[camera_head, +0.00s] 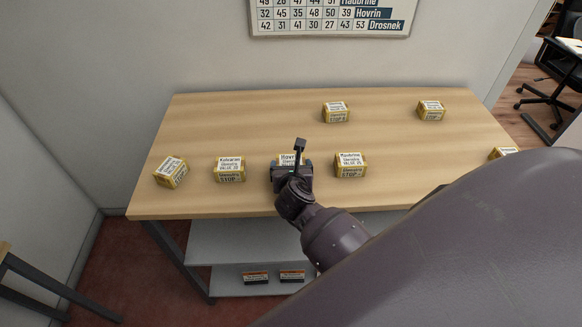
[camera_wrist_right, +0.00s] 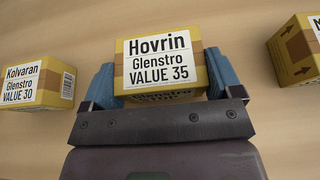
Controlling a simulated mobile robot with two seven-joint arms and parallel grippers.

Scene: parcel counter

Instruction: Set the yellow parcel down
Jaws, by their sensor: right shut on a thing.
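A yellow parcel labelled Hovrin, Glenstro, VALUE 35 (camera_wrist_right: 163,60) sits between the blue-padded fingers of my right gripper (camera_wrist_right: 165,75) in the right wrist view. The right gripper is shut on it, with a finger on each side. In the head view the parcel (camera_head: 286,159) is mostly hidden behind my right gripper (camera_head: 292,167), over the front part of the wooden table (camera_head: 250,115). I cannot tell whether the parcel touches the tabletop. My left gripper is not in view.
Similar yellow parcels stand on the table: a Kolvaran one (camera_head: 229,170) to the left, a Maubrine one (camera_head: 350,165) to the right, one at far left (camera_head: 171,171), and two at the back (camera_head: 336,112) (camera_head: 431,110). Another (camera_head: 503,153) is at the right edge. The table's middle is clear.

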